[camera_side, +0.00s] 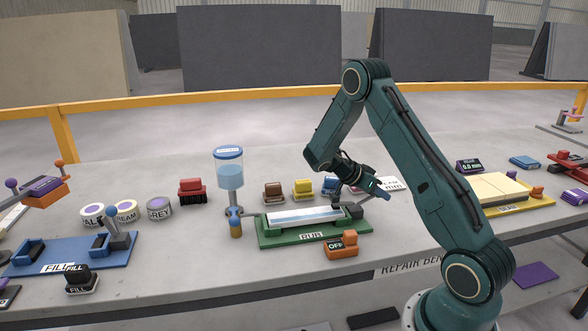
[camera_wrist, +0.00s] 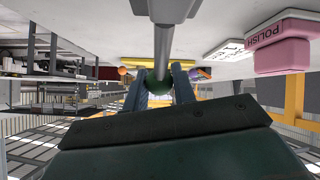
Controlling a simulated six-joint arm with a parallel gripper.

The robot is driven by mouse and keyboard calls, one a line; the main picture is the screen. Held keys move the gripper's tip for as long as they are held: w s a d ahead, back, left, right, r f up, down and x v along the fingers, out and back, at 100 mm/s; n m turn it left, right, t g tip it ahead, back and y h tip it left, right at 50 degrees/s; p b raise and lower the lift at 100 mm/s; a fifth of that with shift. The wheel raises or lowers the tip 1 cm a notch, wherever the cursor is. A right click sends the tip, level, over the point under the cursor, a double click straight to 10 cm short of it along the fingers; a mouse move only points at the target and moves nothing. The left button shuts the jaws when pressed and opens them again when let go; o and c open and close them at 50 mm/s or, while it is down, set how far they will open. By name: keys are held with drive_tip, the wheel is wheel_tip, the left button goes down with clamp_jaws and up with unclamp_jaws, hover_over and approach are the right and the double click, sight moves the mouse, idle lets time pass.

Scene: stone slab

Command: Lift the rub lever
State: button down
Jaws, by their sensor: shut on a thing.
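The green rub station (camera_side: 268,240) stands on the stone bench with a pale slab (camera_side: 305,217) on its top and a "RUB" label at its front. The rub lever rises from a dark block at the station's right end. In the wrist view its grey rod (camera_wrist: 163,48) runs down to a green ball knob (camera_wrist: 158,88). My gripper (camera_side: 378,189) is at the lever's upper end, and in the wrist view its two blue-grey fingers (camera_wrist: 160,92) are shut on the knob from both sides. In the side view the knob is mostly hidden.
An orange "OFF" switch (camera_side: 340,249) sits in front of the station. Brown (camera_side: 273,193), yellow (camera_side: 303,188) and blue blocks stand behind it. A blue-topped dispenser (camera_side: 229,170) stands to its left. A pink "POLISH" block (camera_wrist: 282,45) shows in the wrist view.

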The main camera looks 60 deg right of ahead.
drive_tip(key=shift+r, duration=0.1)
drive_tip(key=c, duration=1.2)
unclamp_jaws()
drive_tip(key=shift+o, duration=0.2)
drive_tip(key=v, duration=1.4)
drive_tip(key=shift+a, duration=0.1)
